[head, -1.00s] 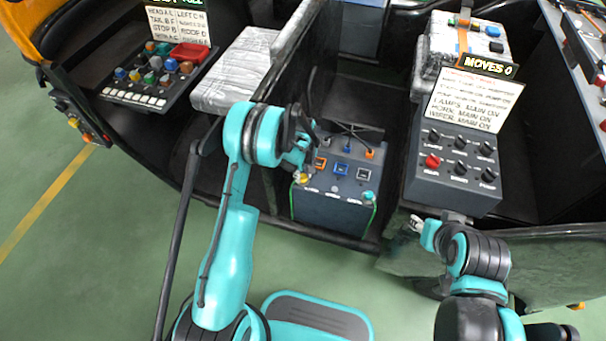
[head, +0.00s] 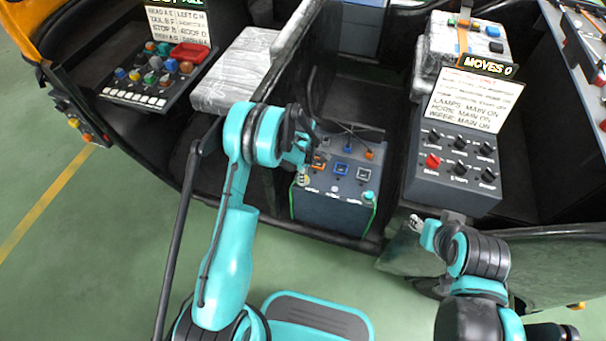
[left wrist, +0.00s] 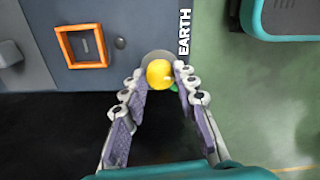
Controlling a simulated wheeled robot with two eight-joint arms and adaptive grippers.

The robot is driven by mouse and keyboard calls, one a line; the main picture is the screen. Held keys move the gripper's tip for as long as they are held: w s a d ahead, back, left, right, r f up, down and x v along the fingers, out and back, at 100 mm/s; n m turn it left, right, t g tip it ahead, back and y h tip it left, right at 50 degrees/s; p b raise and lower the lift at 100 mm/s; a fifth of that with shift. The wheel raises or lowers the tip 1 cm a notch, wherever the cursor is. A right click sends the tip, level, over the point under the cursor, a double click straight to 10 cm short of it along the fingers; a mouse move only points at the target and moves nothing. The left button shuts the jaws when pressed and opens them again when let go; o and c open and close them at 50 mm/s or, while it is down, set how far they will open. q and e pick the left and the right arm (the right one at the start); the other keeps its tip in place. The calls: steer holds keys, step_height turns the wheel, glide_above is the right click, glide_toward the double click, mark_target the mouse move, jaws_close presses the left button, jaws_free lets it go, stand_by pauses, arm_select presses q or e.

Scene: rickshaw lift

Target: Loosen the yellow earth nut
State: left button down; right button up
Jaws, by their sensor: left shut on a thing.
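The yellow earth nut (left wrist: 159,73) sits on the edge of the dark grey control box, beside the white EARTH label (left wrist: 184,33) in the left wrist view. My left gripper (left wrist: 162,88) is shut on the nut, with a fingertip on either side of it. In the head view the left gripper (head: 304,172) is at the left side of the box (head: 330,207) and mostly hides the nut. My right gripper (head: 420,228) is low at the right, away from the nut; its fingers are too small to read.
An orange-framed switch (left wrist: 82,46) is close to the nut. The box top also has a blue switch (head: 342,168) and a white-framed one (head: 364,174). A knob panel (head: 455,165) stands to the right. A grey padded seat (head: 232,75) is at the left.

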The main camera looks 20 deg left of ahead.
arm_select(q)
steer(key=shift+n, duration=0.8)
steer(key=c, duration=1.2)
jaws_free()
step_height(320, 180, up, 12)
